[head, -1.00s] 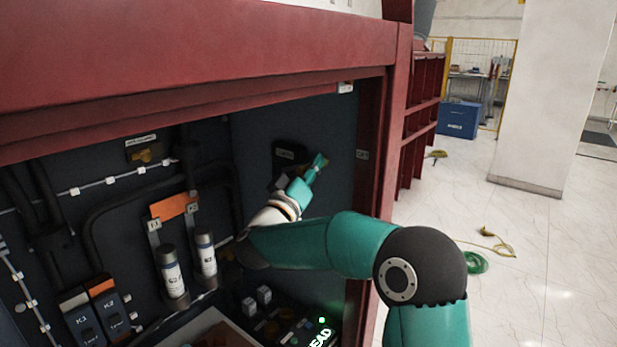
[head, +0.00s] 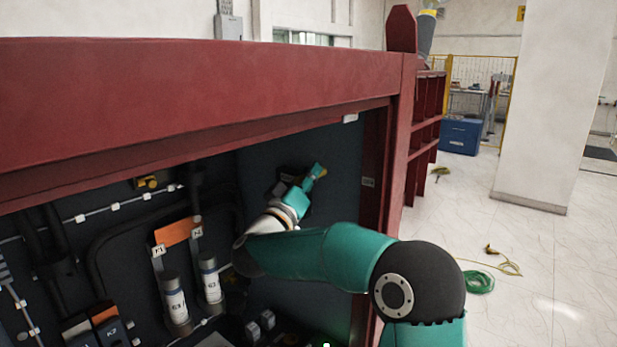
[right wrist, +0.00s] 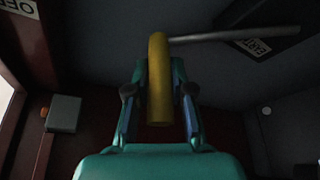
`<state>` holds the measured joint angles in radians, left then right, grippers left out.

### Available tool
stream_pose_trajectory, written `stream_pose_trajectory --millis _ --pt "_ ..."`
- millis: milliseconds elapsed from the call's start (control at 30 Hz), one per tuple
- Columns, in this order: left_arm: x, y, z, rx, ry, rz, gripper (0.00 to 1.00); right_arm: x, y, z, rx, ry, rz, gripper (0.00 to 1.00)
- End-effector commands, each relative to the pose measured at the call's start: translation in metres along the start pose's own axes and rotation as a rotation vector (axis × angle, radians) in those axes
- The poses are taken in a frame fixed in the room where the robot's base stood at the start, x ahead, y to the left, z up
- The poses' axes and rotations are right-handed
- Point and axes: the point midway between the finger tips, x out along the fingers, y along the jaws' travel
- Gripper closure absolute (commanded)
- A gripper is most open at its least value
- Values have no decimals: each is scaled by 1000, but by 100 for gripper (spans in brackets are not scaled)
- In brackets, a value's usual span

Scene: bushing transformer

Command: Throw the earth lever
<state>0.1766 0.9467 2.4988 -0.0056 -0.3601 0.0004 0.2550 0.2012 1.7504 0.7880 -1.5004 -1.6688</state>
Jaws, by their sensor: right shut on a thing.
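The earth lever has a yellow handle (right wrist: 159,80) and a thin grey rod (right wrist: 232,36). In the right wrist view the rod runs right to a dark mount with an "EARTH" label (right wrist: 257,46). My right gripper (right wrist: 160,92) is shut on the yellow handle, one finger on each side. In the head view my right gripper (head: 314,176) is beside the dark earth mount (head: 292,173) on the cabinet's inner side wall. The handle is largely hidden there by the gripper. My left gripper is not in view.
The red cabinet frame (head: 200,85) runs above my right arm, with its post (head: 395,150) at the right. Grey cylinders (head: 173,300) and dark pipes stand inside at the left.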

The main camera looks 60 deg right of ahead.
Motion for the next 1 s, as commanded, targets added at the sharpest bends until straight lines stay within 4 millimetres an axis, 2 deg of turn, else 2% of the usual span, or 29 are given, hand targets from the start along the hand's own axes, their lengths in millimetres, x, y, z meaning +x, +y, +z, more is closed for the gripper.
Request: stream_pose_trajectory --millis 33,167,200,567,767,1000 --pt "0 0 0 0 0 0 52 -2 -4 0 -4 3 -12 77" --pt "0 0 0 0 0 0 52 -2 -4 1 -5 1 -10 55" --pt "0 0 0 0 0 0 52 -2 -3 1 -4 0 -8 52" --pt "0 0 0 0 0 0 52 -3 0 2 -3 -3 -2 52" --pt "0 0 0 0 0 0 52 -26 -1 2 -4 -2 -5 52" --pt "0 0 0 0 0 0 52 -75 -2 2 -5 0 -7 52"
